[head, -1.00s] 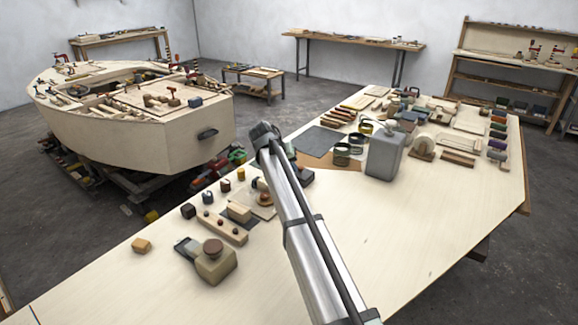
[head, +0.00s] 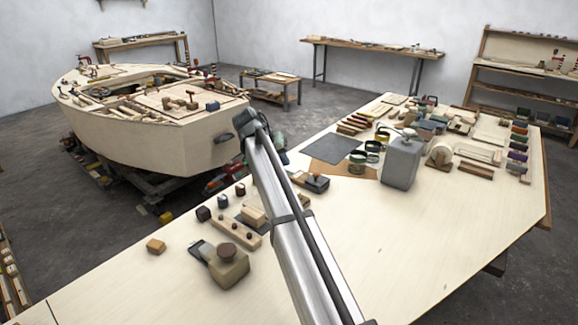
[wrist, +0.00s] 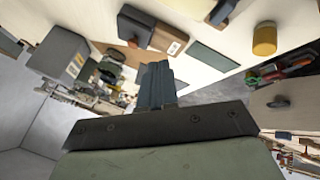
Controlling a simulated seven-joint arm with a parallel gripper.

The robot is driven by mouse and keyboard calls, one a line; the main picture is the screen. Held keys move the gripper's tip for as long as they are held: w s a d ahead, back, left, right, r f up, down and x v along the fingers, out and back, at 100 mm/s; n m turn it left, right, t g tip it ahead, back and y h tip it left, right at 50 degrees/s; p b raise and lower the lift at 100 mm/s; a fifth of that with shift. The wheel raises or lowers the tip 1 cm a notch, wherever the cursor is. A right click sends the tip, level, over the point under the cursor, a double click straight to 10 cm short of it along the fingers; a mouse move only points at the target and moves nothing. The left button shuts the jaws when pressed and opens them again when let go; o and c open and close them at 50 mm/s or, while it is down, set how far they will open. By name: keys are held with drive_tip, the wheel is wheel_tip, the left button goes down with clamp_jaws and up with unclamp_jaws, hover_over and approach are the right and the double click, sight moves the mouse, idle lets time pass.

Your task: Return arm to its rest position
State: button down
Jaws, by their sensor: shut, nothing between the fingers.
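My arm (head: 290,240) reaches from the bottom of the head view up over the plywood bench, its far end in front of the boat hull's near end. My gripper (wrist: 156,72) shows in the wrist view as two dark fingers pressed together, empty. It is above the bench and apart from the things on it. In the head view the fingers are mostly hidden behind the arm's end.
The bench (head: 420,260) has a clear front right. A grey canister (head: 402,165) and tape rolls stand right of the arm. A block with a round knob (head: 228,265) and small blocks lie left. The boat hull (head: 150,140) stands behind.

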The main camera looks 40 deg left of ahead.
drive_tip(key=shift+s+r, duration=0.25)
drive_tip(key=shift+r, duration=0.1)
